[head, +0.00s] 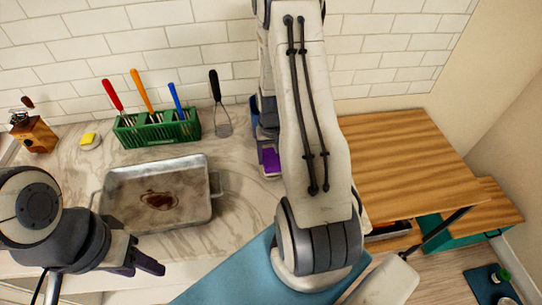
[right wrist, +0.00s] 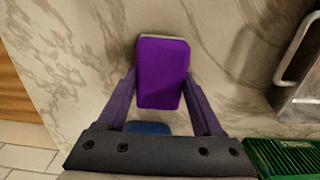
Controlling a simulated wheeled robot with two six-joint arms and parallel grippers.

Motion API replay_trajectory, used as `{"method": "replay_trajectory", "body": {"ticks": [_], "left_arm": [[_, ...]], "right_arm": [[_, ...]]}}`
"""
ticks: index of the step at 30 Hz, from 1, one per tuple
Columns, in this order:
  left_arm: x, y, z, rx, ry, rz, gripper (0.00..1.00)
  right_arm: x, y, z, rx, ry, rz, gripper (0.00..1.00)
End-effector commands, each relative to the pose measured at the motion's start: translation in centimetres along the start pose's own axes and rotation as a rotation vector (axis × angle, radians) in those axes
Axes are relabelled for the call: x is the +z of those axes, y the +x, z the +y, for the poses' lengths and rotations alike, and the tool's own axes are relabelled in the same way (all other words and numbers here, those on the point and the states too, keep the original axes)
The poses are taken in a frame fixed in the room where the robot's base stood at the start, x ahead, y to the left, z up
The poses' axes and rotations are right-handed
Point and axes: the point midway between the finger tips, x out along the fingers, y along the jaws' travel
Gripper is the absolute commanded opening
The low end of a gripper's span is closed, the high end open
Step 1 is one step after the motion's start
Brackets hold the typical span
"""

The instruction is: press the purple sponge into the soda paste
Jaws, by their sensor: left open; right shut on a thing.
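The purple sponge (head: 271,160) is on the counter side of my right arm; in the right wrist view (right wrist: 162,72) it sits between the two fingers. My right gripper (right wrist: 163,80) is shut on it. A pale edge shows at the sponge's far end; I cannot tell whether it is part of the sponge or something beneath. I cannot make out any soda paste. My left gripper (head: 146,262) is open and empty, in front of the metal pan (head: 190,218), which has a brown stain inside.
A green rack (head: 158,132) with red-, orange- and blue-handled tools stands at the back. A dark-handled masher (head: 215,88) leans beside it. A wooden top (head: 400,160) lies right of my arm.

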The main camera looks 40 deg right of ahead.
Motion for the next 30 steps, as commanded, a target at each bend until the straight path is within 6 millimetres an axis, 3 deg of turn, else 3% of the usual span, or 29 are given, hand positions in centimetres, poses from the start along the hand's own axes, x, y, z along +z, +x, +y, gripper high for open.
{"method": "replay_trajectory", "body": {"ticks": [7,30], "left_arm": [[0.0,-0.6,0.0,0.000,0.000,0.000,0.50],[-0.3,-5.7,0.4,0.000,0.000,0.000,0.50]], "right_arm": [[0.1,-0.6,0.0,0.000,0.000,-0.003,0.23],[0.0,-6.8,0.0,0.000,0.000,-0.001,0.23]]}}
